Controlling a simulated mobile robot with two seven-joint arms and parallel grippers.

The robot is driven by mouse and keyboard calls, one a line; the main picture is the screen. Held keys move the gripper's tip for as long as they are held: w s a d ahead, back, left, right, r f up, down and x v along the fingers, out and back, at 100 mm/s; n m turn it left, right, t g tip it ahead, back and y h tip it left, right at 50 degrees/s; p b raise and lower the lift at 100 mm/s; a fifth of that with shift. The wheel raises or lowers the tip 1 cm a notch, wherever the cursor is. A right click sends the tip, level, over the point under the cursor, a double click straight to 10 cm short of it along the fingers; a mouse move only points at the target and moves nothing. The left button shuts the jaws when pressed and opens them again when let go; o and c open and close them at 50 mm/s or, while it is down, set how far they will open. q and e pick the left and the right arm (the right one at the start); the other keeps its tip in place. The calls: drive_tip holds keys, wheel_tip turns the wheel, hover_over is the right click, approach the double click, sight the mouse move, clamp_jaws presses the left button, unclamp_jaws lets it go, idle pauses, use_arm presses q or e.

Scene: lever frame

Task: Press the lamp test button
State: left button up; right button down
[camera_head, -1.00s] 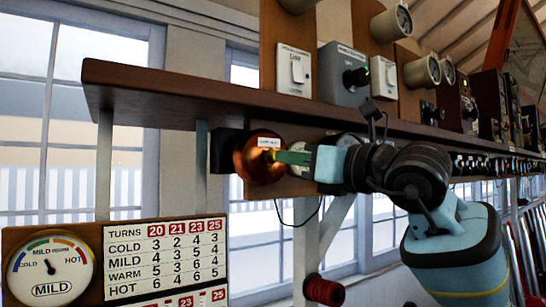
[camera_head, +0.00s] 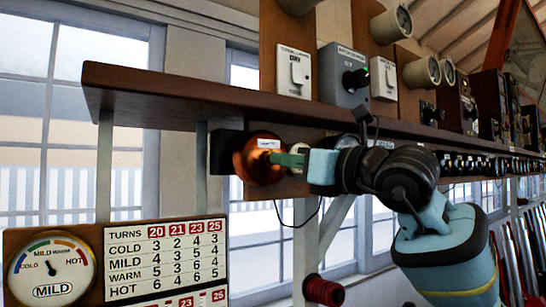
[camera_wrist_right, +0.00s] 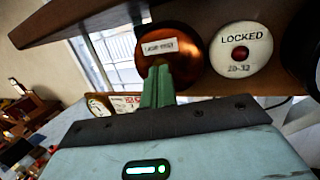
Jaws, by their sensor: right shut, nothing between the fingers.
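The lamp test button is a round, shiny copper-coloured fitting (camera_head: 255,170) with a small white label, under the shelf in the head view. It also shows in the wrist view (camera_wrist_right: 180,65), its label facing me. My right gripper (camera_head: 275,158) is shut and empty, with its green fingers pointing at the copper fitting. In the wrist view the fingertips (camera_wrist_right: 159,70) overlap the fitting's lower part, just below the label. My left gripper is not in view.
A white round plate reading LOCKED (camera_wrist_right: 240,48) with a red centre sits right of the copper fitting. The brown shelf (camera_head: 200,95) runs just above my gripper. A dial (camera_head: 50,265) and a number chart (camera_head: 165,255) are at lower left.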

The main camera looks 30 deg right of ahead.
drive_tip(key=shift+s+d, duration=0.1)
drive_tip(key=shift+s, duration=0.55)
drive_tip(key=shift+s, duration=0.1)
drive_tip(key=shift+s+d, duration=0.2)
drive_tip(key=shift+s, duration=1)
drive_tip(key=shift+s+d, duration=0.15)
drive_tip(key=shift+s, duration=1.05)
drive_tip(key=b+v, duration=0.1)
drive_tip(key=v, duration=0.6)
drive_tip(key=shift+s+d, duration=0.2)
drive_tip(key=shift+s, duration=0.1)
